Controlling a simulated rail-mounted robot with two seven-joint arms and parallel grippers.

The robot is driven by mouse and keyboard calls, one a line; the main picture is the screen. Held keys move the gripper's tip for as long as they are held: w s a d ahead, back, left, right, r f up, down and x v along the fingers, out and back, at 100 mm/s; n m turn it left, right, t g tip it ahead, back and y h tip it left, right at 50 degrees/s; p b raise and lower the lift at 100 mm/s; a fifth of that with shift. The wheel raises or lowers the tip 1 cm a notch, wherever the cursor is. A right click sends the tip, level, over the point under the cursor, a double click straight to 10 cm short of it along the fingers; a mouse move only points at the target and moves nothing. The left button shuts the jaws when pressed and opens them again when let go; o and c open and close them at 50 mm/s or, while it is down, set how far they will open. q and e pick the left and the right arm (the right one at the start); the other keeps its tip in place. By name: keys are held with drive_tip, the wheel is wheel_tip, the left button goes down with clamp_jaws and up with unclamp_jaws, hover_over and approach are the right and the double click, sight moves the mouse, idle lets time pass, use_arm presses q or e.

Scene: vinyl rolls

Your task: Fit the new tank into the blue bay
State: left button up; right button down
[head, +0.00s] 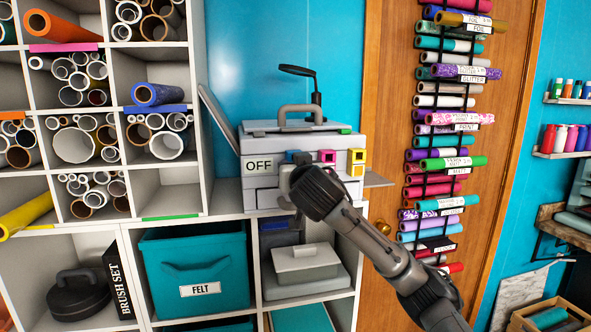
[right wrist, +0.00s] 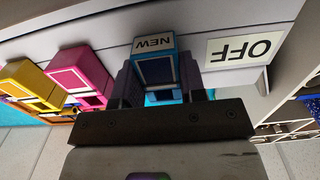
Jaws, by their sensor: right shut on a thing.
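The new tank (right wrist: 157,68) is blue with a label reading NEW. In the right wrist view it sits between the fingers of my right gripper (right wrist: 158,88), which is shut on it. The tank is at the front of the grey printer (head: 265,185), beside the OFF label (head: 257,165). A blue part (head: 297,156) shows just above my right gripper (head: 296,178) in the head view. The gripper hides most of the blue bay, so I cannot tell how deep the tank sits. My left gripper is not in view.
Pink (right wrist: 80,72) and yellow (right wrist: 32,80) tanks stick out of the printer close beside my right gripper. The printer stands on a white shelf unit (head: 230,195). Cubbies with vinyl rolls are at the left, and a teal FELT bin (head: 200,265) is below.

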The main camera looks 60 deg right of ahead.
idle(0.3)
idle(0.5)
drive_tip(key=c, duration=0.7)
unclamp_jaws()
drive_tip(key=o, duration=0.4)
drive_tip(key=shift+o, duration=0.8)
